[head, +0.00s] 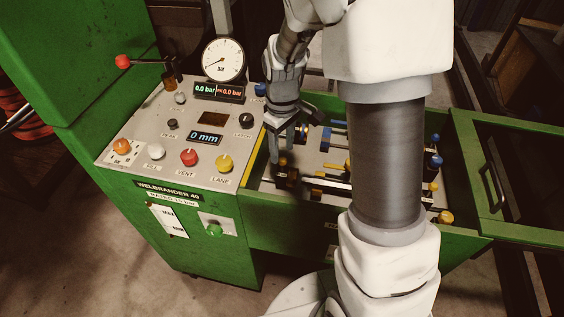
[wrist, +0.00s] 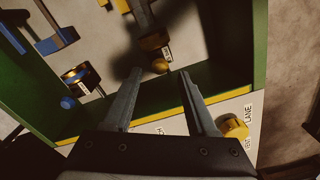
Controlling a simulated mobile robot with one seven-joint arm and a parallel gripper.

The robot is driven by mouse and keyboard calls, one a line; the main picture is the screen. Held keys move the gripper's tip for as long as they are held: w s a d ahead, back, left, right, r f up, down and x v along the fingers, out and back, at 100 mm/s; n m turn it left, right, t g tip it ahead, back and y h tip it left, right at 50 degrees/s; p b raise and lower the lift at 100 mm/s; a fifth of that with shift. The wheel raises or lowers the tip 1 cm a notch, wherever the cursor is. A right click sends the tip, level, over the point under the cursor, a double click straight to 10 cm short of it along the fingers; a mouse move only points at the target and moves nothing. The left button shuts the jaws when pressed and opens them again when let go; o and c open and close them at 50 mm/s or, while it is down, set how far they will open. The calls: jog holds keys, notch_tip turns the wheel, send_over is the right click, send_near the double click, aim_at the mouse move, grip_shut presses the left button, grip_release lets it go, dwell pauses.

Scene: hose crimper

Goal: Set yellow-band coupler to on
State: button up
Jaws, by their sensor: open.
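My gripper (head: 284,146) reaches down over the left end of the green machine's open bay. In the wrist view my gripper (wrist: 161,73) is open, with its fingers spread and nothing held. A dark coupler with a yellow-gold band (wrist: 152,42) and a small yellow knob (wrist: 160,66) shows between and just beyond the fingertips. A small label is beside it. In the head view the yellow knob (head: 282,161) lies close by the fingertips. I cannot tell whether they touch it or which setting the coupler has.
A blue-knobbed coupler (wrist: 80,78) is left of the fingers in the wrist view. The bay's green wall (wrist: 260,45) is close on the right. The control panel (head: 133,130) with the yellow LANE knob (head: 224,163) and a gauge (head: 223,59) stands left of the bay.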

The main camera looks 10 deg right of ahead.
aim_at(282, 158)
notch_tip(282, 158, down, 6)
jog(key=shift+r, duration=0.2)
grip_shut()
dwell(1.4)
